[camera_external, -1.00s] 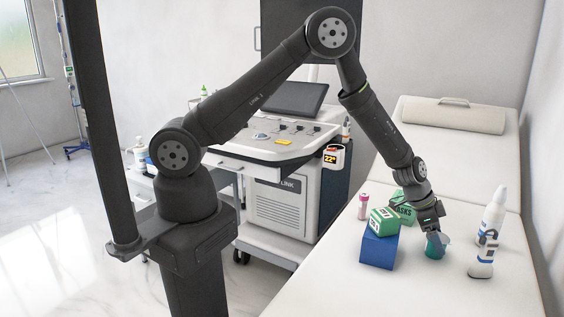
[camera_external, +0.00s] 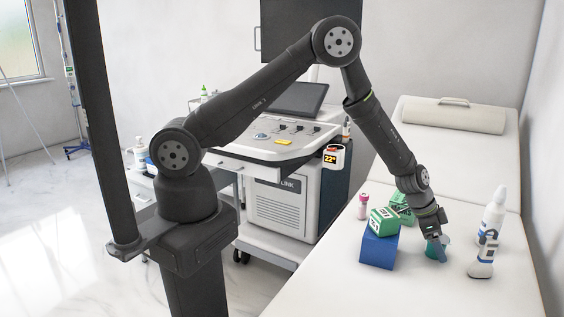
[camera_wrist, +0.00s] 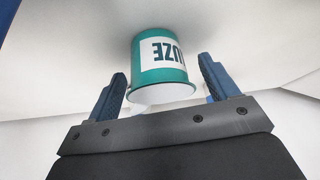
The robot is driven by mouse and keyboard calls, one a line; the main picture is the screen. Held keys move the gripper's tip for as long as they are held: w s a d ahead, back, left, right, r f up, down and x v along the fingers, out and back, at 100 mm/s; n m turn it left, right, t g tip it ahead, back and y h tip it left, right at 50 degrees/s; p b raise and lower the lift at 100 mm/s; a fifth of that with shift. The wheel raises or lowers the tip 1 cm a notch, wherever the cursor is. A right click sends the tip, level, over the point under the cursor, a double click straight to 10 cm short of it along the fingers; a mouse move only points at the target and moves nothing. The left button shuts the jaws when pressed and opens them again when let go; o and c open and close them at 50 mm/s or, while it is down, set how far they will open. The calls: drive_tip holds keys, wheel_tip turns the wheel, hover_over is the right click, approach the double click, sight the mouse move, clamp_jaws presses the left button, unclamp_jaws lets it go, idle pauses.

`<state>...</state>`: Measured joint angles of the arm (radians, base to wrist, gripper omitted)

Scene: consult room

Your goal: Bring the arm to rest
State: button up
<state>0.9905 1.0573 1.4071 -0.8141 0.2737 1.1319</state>
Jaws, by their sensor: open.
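A teal cup (camera_external: 431,250) with a white label stands on the white exam couch (camera_external: 340,285), partly hidden by my gripper (camera_external: 438,248). In the wrist view the teal cup (camera_wrist: 160,72) shows label letters ending in "UZE", upside down. My gripper (camera_wrist: 163,78) is open, with one blue-grey finger to each side of the cup in the picture and a gap on both sides. The cup is not gripped. I cannot tell how far the fingertips are above the couch.
A blue box (camera_external: 379,249) with a green-and-white box (camera_external: 384,221) on top stands left of my gripper. Another green box (camera_external: 402,207) and a pink-capped tube (camera_external: 363,206) are behind. White bottles (camera_external: 494,212) stand to the right. The couch front is clear.

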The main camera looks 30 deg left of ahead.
drive_tip(key=w+v, duration=0.1)
drive_tip(key=v, duration=1.1)
drive_tip(key=x, duration=0.8)
drive_tip(key=s+x, duration=0.1)
drive_tip(key=x, duration=0.3)
drive_tip(key=shift+d, duration=0.1)
drive_tip(key=shift+w+d+r, duration=0.1)
drive_tip(key=shift+d+r, duration=0.05)
wheel_tip(320, 180, up, 3)
drive_tip(key=shift+r, duration=0.2)
drive_tip(key=s+r, duration=1.2)
drive_tip(key=w+d+n+t, duration=0.1)
drive_tip(key=w+d+n, duration=0.1)
drive_tip(key=w, duration=1)
drive_tip(key=w+d+n+t+y, duration=0.1)
drive_tip(key=w+d, duration=0.3)
drive_tip(key=w, duration=0.9)
drive_tip(key=shift+w+r+n, duration=0.15)
drive_tip(key=shift+w+n, duration=0.1)
drive_tip(key=shift+n, duration=0.55)
